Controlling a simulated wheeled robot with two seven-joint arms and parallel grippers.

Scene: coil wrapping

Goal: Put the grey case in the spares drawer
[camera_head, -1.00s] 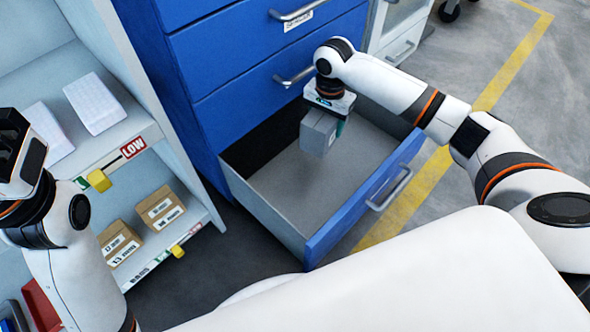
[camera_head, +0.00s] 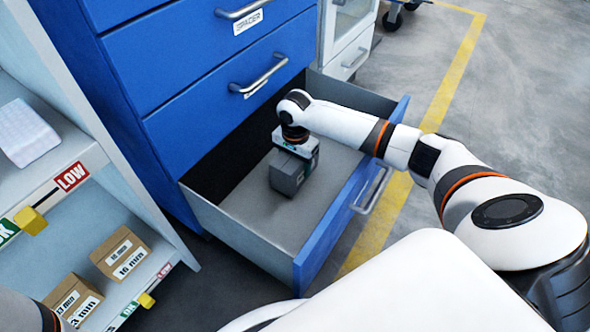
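The grey case (camera_head: 287,178) is a small grey box inside the open bottom drawer (camera_head: 250,217) of the blue cabinet. It is low, at or just above the drawer's grey floor; I cannot tell if it touches. My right gripper (camera_head: 297,158) reaches in from the right, pointing down, and is shut on the case from above. Its fingers are mostly hidden by the case and the wrist. No label shows on the open drawer's front. My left gripper is out of view; only a bit of that arm shows at the lower left.
The blue cabinet (camera_head: 165,60) has shut drawers above, one labelled SPACER. A shelf rack at left holds cardboard boxes (camera_head: 121,254) and a white pack (camera_head: 25,133). The drawer floor around the case is mostly clear. The drawer front (camera_head: 335,222) stands between my body and the case.

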